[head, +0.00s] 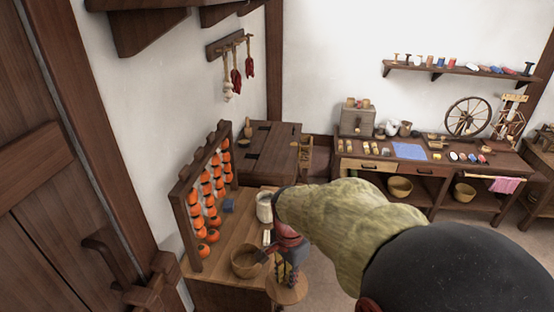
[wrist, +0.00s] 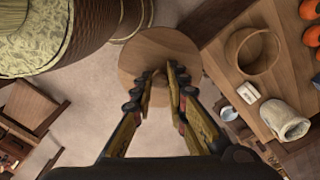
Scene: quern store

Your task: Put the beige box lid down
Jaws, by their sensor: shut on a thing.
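The beige lid is a round, flat wooden disc (wrist: 132,60) with a small knob in its middle. My gripper (wrist: 160,82) is shut on the knob, and the disc hangs level beyond the fingertips. In the head view the disc (head: 288,293) shows under my gripper (head: 287,262), at the right edge of the wooden worktop (head: 215,268). In the wrist view it appears beside that worktop, with floor around it. I cannot tell how high it is.
Bare floor (wrist: 85,95) lies between.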

